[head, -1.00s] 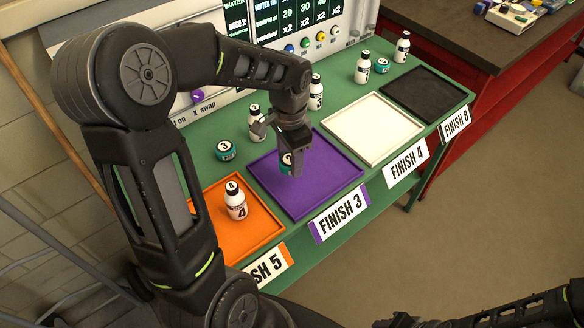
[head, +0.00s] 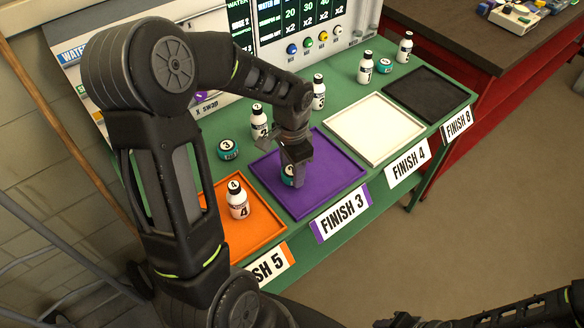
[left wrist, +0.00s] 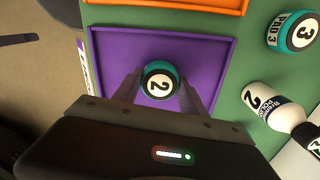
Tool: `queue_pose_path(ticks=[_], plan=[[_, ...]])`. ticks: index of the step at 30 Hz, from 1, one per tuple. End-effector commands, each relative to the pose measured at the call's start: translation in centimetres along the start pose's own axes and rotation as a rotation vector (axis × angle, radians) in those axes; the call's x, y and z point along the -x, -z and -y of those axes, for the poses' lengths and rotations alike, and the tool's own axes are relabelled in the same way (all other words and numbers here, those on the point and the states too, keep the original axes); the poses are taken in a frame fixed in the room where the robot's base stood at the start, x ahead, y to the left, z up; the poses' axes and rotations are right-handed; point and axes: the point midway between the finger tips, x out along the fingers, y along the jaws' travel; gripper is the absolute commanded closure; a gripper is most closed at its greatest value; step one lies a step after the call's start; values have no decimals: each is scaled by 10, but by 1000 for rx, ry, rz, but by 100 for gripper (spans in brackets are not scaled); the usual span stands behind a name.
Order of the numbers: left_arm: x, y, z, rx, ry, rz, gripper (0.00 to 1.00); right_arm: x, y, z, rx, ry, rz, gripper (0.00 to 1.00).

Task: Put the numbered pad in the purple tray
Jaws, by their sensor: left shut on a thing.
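A teal pad numbered 3 (head: 228,149) and a bottle (head: 259,122) stand behind the tray. An orange tray (head: 262,232) at left holds a bottle (head: 238,203). A white tray (head: 374,128) and a black tray (head: 428,93) at right are empty. More bottles line the back.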

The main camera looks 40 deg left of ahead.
Motion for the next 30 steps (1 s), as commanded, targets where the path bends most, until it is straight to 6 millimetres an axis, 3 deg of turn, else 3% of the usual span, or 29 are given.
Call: queue_pose_path(ticks=[2,3,11,23,30], plan=[[-4,0,0,0,0,0,89,-3,0,-1,0,0,0,64],[-4,0,0,0,0,0,50,-3,0,-1,0,0,0,64],[-3,0,0,0,0,0,29,-2,0,-1,0,0,0,64],[5,1,1,1,2,-2,29,0,0,0,0,0,0,64],[43,1,1,0,4,-6,29,-1,0,0,0,0,0,64]])
